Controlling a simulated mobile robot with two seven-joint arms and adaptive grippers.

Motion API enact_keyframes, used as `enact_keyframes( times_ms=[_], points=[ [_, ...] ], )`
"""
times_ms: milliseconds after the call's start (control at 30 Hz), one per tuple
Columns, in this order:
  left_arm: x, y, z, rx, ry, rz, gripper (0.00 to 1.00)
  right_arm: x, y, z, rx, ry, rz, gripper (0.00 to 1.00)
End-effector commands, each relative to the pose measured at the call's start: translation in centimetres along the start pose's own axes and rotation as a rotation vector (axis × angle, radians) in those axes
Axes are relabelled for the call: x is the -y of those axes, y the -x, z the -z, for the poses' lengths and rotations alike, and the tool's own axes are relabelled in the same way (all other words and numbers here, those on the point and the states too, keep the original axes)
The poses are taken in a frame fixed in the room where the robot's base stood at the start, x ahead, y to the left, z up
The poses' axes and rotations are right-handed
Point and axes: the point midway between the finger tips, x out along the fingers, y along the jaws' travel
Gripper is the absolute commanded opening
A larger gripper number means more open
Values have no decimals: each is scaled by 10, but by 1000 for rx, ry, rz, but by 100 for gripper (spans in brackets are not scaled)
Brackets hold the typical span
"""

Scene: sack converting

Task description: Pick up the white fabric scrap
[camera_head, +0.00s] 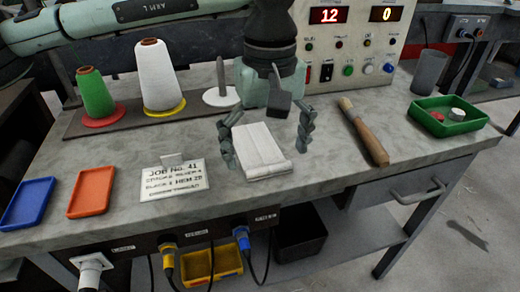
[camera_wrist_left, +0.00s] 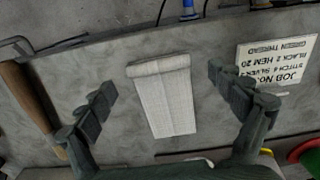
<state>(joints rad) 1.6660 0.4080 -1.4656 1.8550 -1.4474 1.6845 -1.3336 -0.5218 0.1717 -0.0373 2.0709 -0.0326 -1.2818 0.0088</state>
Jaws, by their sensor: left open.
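The white fabric scrap (camera_head: 258,152) lies on the grey workbench, folded or rolled along its front edge. It also shows in the left wrist view (camera_wrist_left: 164,95), in the middle between the fingers. My left gripper (camera_head: 267,142) is open above the scrap, with one finger on either side of it. In the left wrist view the left gripper (camera_wrist_left: 163,98) has wide gaps between its fingers and the cloth. The right gripper is not in view.
A job card (camera_head: 173,178) stands left of the scrap. Blue (camera_head: 28,203) and orange (camera_head: 91,198) trays, thread cones (camera_head: 160,75) and a control box (camera_head: 350,45) surround the bench.

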Motion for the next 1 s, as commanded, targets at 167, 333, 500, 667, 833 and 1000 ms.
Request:
enact_keyframes(
  times_ms=[167,333,500,667,833,1000],
  points=[
    [0,-14,-1,1,-1,-1,93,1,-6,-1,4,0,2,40],
    [0,-15,-1,1,-1,-1,93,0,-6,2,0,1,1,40],
    [0,-15,-1,1,-1,-1,77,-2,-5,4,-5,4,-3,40],
    [0,-15,-1,2,-1,-1,57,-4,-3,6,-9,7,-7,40],
    [0,-15,-1,2,-1,-1,53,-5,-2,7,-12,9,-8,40],
    [0,-14,-1,2,-1,-2,53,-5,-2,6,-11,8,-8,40]
  ],
)
